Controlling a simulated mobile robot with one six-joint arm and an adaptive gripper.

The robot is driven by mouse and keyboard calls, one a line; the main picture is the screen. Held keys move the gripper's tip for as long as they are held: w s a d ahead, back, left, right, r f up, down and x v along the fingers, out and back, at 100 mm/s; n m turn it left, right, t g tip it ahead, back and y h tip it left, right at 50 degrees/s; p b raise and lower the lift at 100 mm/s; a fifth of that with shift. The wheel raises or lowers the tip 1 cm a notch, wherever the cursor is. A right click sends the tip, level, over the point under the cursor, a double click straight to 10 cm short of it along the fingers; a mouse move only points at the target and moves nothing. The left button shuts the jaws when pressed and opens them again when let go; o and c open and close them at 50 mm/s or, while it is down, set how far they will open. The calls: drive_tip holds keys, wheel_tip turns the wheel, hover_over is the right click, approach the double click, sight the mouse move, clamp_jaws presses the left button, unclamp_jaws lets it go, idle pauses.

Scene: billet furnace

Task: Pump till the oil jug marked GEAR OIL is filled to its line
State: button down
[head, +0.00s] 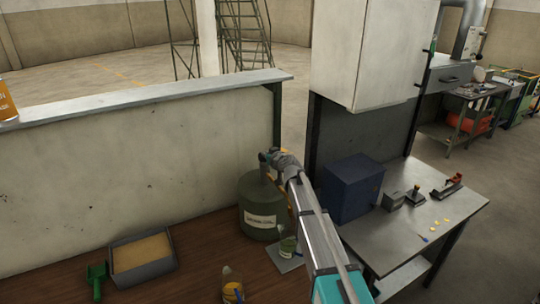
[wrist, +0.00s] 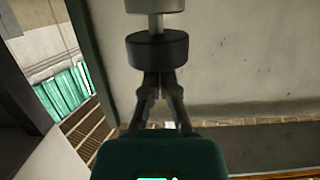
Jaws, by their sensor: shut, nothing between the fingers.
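A green drum (head: 252,222) with a white label stands on the brown bench; its lettering is too small to read. A clear jug (head: 287,246) with greenish colouring stands on a pale plate beside the drum, partly behind my arm. Its marking and oil level cannot be read. My gripper (head: 268,158) is above the drum. In the wrist view a black round knob (wrist: 157,50) on a grey rod is straight ahead of my gripper (wrist: 159,78). The fingers are shut with nothing between them, their tips at the knob's near edge; whether they touch cannot be told.
A second clear jug (head: 232,288) with yellowish contents stands at the front. A grey tray (head: 145,270) of tan material and a green scoop (head: 97,278) lie left. A concrete wall (head: 140,160) backs the bench. A metal table (head: 430,235) with a blue box (head: 352,188) stands right.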

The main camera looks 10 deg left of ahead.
idle(0.6)
wheel_tip(320, 180, up, 4)
drive_tip(key=p, duration=0.4)
drive_tip(key=shift+r+p, duration=0.25)
drive_tip(key=shift+p, duration=0.05)
drive_tip(key=p+v, duration=0.1)
drive_tip(key=v, duration=0.9)
drive_tip(key=shift+f+p, duration=0.3)
drive_tip(key=shift+p, duration=0.1)
idle(0.3)
drive_tip(key=s+d+f+m+g+h+b, duration=0.2)
drive_tip(key=s+d+f+g+b, duration=0.2)
drive_tip(key=s+d+f, duration=0.3)
drive_tip(key=s+d+f+m+g+h+b, duration=0.2)
drive_tip(key=s+d+f+b, duration=0.5)
drive_tip(key=s+f, duration=0.6)
drive_tip(key=s+d+f+m+g+h+b, duration=0.2)
drive_tip(key=s+d+f+g+h+b, duration=0.2)
drive_tip(key=s+d+f, duration=0.5)
drive_tip(key=s+f+g+b, duration=0.1)
drive_tip(key=s+g, duration=0.1)
drive_tip(key=s, duration=0.1)
drive_tip(key=shift+s+f+m+g, duration=0.25)
drive_tip(key=shift+m+g, duration=0.05)
drive_tip(key=shift+m, duration=0.1)
